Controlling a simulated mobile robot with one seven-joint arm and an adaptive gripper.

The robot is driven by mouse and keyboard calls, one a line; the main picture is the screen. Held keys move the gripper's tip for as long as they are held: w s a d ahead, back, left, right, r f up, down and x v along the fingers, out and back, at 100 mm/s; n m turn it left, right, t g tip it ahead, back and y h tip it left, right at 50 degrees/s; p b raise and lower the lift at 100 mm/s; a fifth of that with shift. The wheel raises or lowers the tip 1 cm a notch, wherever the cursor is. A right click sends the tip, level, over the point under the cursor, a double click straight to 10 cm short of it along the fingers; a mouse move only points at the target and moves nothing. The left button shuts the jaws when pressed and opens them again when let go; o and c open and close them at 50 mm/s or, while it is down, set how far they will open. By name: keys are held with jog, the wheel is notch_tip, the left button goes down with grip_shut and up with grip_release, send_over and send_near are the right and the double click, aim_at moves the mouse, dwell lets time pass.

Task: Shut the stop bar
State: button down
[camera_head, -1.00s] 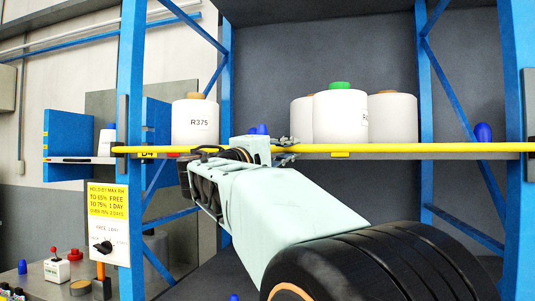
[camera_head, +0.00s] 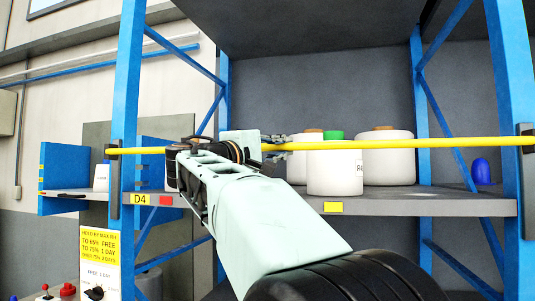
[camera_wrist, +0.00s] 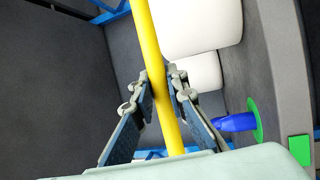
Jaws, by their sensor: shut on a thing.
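The stop bar is a long yellow bar (camera_head: 430,143) lying nearly level across the blue shelf frame, in front of the bobbins and above the shelf edge. Its left end meets a dark bracket (camera_head: 114,185) near the bracket's top. Its right end meets another dark bracket (camera_head: 526,180). My gripper (camera_head: 277,147) is shut on the bar left of its middle. In the wrist view the bar (camera_wrist: 147,40) runs between the two fingers of my gripper (camera_wrist: 157,92). My gripper and arm hide part of the bar and shelf edge.
White bobbins, one with a green top (camera_head: 335,170), stand on the grey shelf (camera_head: 420,205) close behind the bar. A blue cone (camera_head: 481,171) is at the right. A yellow notice (camera_head: 99,245) hangs at the left post.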

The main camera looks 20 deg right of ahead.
jog(key=shift+s+r, duration=0.1)
jog(key=shift+r, duration=0.65)
jog(key=c, duration=1.9)
grip_release()
jog(key=shift+f, duration=0.2)
jog(key=shift+a+f, duration=0.1)
jog(key=shift+s+a+f, duration=0.1)
jog(key=shift+a, duration=0.2)
jog(key=v, duration=1.1)
jog(key=shift+s, duration=0.15)
